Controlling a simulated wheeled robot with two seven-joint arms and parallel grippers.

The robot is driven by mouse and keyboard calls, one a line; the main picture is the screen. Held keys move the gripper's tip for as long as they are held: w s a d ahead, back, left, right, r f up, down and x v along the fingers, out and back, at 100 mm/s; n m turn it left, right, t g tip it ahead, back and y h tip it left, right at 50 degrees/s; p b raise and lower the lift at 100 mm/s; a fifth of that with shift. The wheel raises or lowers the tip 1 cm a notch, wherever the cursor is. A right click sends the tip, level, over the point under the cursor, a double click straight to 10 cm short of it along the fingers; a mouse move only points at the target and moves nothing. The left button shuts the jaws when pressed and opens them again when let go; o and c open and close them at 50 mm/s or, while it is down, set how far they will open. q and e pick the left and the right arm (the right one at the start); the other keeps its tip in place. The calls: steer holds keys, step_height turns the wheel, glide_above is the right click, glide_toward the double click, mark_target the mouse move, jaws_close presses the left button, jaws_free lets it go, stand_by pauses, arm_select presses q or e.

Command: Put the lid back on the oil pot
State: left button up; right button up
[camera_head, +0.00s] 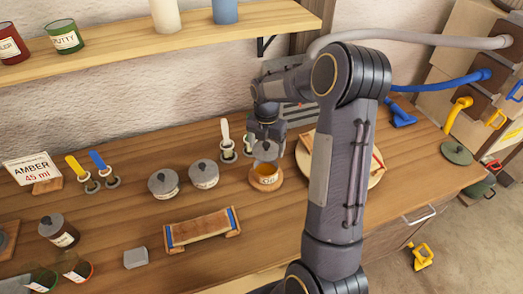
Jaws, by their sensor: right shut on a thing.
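The open oil pot (265,175) stands on the bench, with amber liquid showing at its top and a label on its front too small to read surely. My right gripper (266,141) is above it, pointing down, shut on the grey lid (266,152). The lid looks roughly level and sits just over the pot's mouth, apparently apart from it. The fingertips are small and partly hidden against the lid. My left gripper is not in view.
Two lidded pots (163,184) (204,174) stand left of the oil pot. Upright-handled tools (226,143) stand close behind. A wooden rack (202,230) lies in front. A round board (304,160) is at the right, partly behind my arm. A shelf (150,42) hangs above.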

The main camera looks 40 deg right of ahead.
steer(key=shift+s+f+b, duration=0.1)
steer(key=shift+f+b, duration=0.25)
steer(key=shift+f, duration=0.2)
steer(key=shift+f+b, duration=1.8)
steer(key=shift+f, duration=0.75)
steer(key=shift+f, duration=0.2)
steer(key=o, duration=0.9)
steer(key=shift+r, duration=0.1)
